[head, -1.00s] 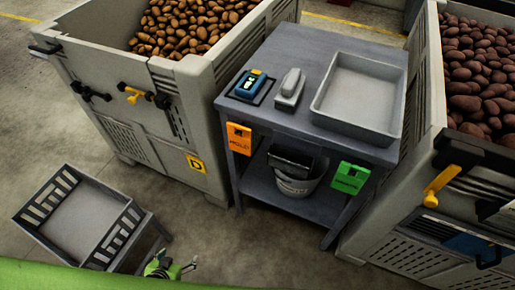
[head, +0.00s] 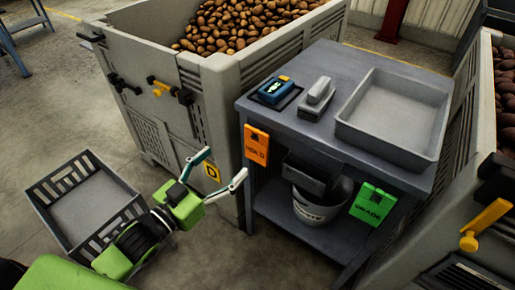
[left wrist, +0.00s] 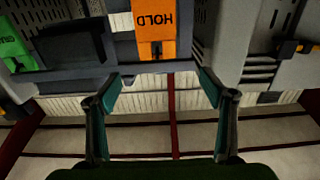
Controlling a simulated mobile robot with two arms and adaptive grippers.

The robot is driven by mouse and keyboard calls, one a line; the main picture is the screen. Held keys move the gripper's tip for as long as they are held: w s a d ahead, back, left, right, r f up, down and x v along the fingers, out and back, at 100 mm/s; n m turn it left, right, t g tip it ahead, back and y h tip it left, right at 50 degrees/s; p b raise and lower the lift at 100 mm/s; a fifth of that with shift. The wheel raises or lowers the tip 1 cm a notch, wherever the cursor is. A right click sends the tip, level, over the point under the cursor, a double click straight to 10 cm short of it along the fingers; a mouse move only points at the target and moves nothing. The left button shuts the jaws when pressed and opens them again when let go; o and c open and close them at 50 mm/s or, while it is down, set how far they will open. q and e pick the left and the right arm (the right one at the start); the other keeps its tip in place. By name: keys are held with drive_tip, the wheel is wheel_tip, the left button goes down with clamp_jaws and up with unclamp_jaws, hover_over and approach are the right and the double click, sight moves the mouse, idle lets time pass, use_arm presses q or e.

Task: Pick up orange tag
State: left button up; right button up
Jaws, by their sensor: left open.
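The orange tag (head: 256,145), marked HOLD, hangs on the front left corner of the grey table (head: 330,139). It also shows upside down at the top middle of the left wrist view (left wrist: 157,28). My left gripper (head: 226,166) is open and empty, to the left of the tag in the head view and apart from it. In the left wrist view its two fingers (left wrist: 156,86) are spread, with the tag beyond them and between their lines. My right gripper is not in view.
A green tag (head: 372,204) marked GRADE hangs at the table's right front. A bucket (head: 318,212) stands on the lower shelf. A scanner-like blue device (head: 275,89) and a grey tray (head: 391,152) are on top. Potato bins (head: 215,110) flank the table; a crate (head: 77,169) stands at left.

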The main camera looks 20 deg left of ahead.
use_arm(q)
approach(251, 139)
drive_tip(key=w+d+r, duration=0.2)
drive_tip(key=x, duration=0.4)
drive_tip(key=shift+w+d+r+b, duration=0.15)
drive_tip(key=shift+w+d+b, duration=0.1)
drive_tip(key=shift+b, duration=0.15)
drive_tip(key=shift+w+d, duration=0.1)
drive_tip(key=shift+w, duration=0.35)
drive_tip(key=c, duration=1.2)
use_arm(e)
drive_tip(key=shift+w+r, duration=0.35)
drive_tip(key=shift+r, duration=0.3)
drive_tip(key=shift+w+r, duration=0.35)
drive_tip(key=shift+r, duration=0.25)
